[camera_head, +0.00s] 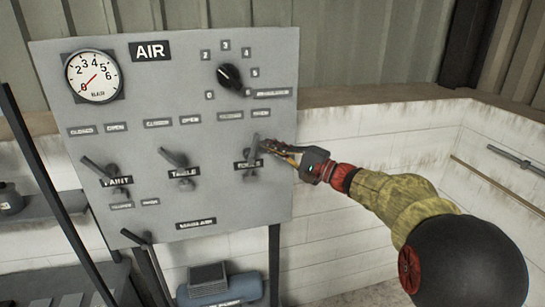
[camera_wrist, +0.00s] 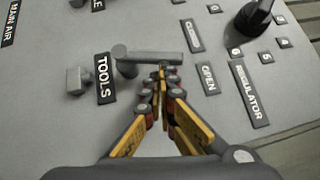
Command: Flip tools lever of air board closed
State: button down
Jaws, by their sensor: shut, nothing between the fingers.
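The grey air board (camera_head: 205,80) faces me in the head view. Its tools lever (camera_head: 255,143) is a grey bar pointing roughly upward by the TOOLS label (camera_wrist: 105,78). In the wrist view the lever (camera_wrist: 155,58) lies across the picture, its free end between the CLOSED label (camera_wrist: 195,36) and the OPEN label (camera_wrist: 208,79). My gripper (camera_head: 264,147) is shut and empty. Its fingertips (camera_wrist: 161,72) are at the lever's OPEN side, close against the bar; I cannot tell whether they touch.
The paint lever (camera_head: 97,167) and table lever (camera_head: 173,156) tilt up and left. A main air lever (camera_head: 133,238) sits at the board's lower edge. A black regulator knob (camera_head: 230,76) and a gauge (camera_head: 93,77) are higher up. A white block wall (camera_head: 350,130) stands behind.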

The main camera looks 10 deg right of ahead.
aim_at(254, 140)
jog(key=a+r+n+g+h+b, duration=0.1)
jog(key=a+n+g+h+b, duration=0.1)
jog(key=a+n+h, duration=0.1)
jog(key=a+r+n+g+h+b, duration=0.1)
jog(key=n+b, duration=0.1)
jog(key=shift+a+r+g+h, duration=0.15)
jog(key=shift+r+g+h, duration=0.15)
jog(key=shift+a, duration=0.35)
jog(key=shift+r, duration=0.2)
dwell(0.5)
